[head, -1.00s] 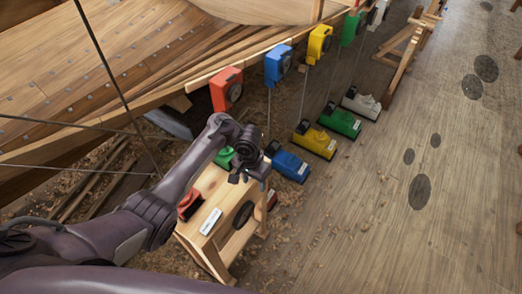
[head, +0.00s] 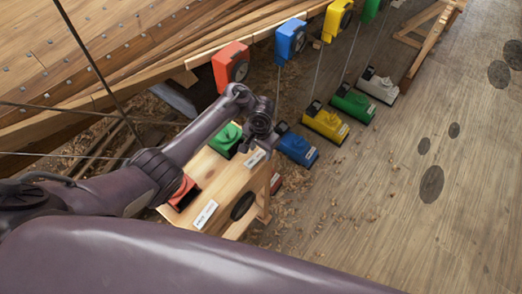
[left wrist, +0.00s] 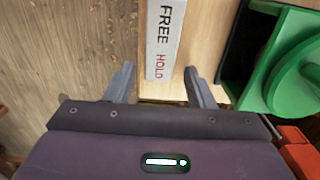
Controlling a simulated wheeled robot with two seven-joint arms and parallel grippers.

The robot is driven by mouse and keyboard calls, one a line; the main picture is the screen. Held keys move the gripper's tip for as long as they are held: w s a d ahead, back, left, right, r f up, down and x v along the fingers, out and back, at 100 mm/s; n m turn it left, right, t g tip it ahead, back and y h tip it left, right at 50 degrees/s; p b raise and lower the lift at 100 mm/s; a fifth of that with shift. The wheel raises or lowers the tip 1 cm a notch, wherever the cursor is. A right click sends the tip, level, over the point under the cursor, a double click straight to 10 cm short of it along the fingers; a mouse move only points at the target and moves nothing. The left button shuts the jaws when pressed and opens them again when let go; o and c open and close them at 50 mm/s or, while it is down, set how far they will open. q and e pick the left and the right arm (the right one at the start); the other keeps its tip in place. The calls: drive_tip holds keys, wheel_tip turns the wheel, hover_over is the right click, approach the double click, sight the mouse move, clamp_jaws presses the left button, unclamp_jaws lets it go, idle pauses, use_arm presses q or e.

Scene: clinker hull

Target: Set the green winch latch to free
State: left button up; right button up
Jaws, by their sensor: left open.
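The green winch (head: 226,139) sits on the wooden bench (head: 232,180), left of my left gripper (head: 264,134) in the head view. It also shows at the right of the left wrist view (left wrist: 290,75), as a green housing with a round drum. A white label plate (left wrist: 164,40) reading FREE and HOLD lies beside it. It also shows in the head view (head: 255,159). My left gripper (left wrist: 159,70) is open, its fingers either side of the plate's HOLD end in the wrist picture. I cannot make out the latch or its setting. My right gripper is out of view.
A red winch (head: 184,192) with its own label (head: 205,214) sits nearer on the bench. Blue (head: 297,148), yellow (head: 325,124), green (head: 352,105) and white (head: 377,88) units stand on the floor behind. Coloured blocks hang along the hull edge. Open floor lies right.

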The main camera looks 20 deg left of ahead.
use_arm(q)
drive_tip(key=shift+s, duration=0.1)
drive_tip(key=c, duration=1)
drive_tip(key=shift+s+a+r+t+p, duration=0.15)
drive_tip(key=shift+s+t+p, duration=0.05)
drive_tip(key=shift+t+p, duration=0.25)
drive_tip(key=shift+s+t+h, duration=0.15)
drive_tip(key=shift+t+h, duration=0.25)
drive_tip(key=shift+t, duration=0.15)
drive_tip(key=shift+s+a+r+t+h+b, duration=0.15)
drive_tip(key=shift+t+b, duration=0.1)
drive_tip(key=shift+t, duration=0.2)
drive_tip(key=shift+s+d+f+t+h+b, duration=0.1)
drive_tip(key=shift+t+h+b, duration=0.1)
drive_tip(key=shift+t, duration=0.25)
drive_tip(key=shift+s+a+r+t+h+b, duration=0.1)
drive_tip(key=shift+s+r+t+h+b, duration=0.15)
drive_tip(key=shift+t+b, duration=0.35)
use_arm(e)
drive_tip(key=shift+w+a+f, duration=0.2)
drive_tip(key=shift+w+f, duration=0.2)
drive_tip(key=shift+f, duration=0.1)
use_arm(q)
drive_tip(key=shift+o, duration=0.2)
drive_tip(key=shift+w+r, duration=0.1)
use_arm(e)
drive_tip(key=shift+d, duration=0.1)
use_arm(q)
drive_tip(key=shift+c, duration=0.2)
